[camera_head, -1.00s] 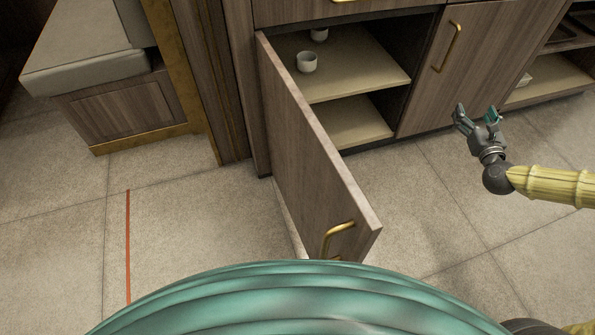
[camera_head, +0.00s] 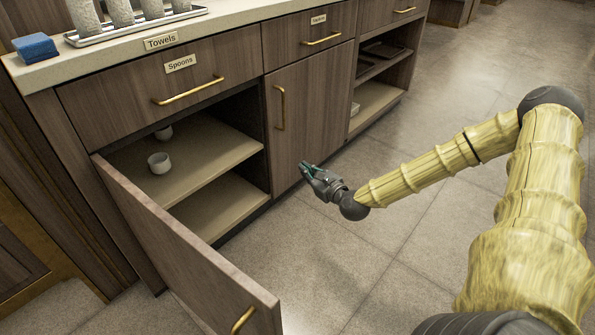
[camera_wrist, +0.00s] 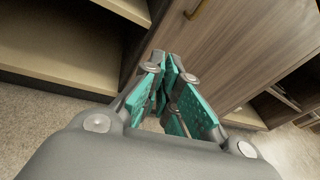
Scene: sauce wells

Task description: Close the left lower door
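The left lower door (camera_head: 180,245) is a wooden panel standing wide open, swung out from the cabinet under the drawer labelled Spoons. Its gold handle (camera_head: 243,320) is near the free edge, at the bottom of the head view. My gripper (camera_head: 304,168) is in front of the closed neighbouring door (camera_head: 312,112), to the right of the open door and apart from it. In the wrist view my gripper (camera_wrist: 166,64) has its teal-padded fingers drawn together at the tips, with nothing seen between them. The open door does not show in the wrist view.
The open compartment has a shelf (camera_head: 205,150) with a white cup (camera_head: 159,162) and another partly hidden behind. A counter (camera_head: 110,52) above holds a blue block (camera_head: 35,47) and a tray of rolled towels. Open floor (camera_head: 310,250) lies between the door and my arm.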

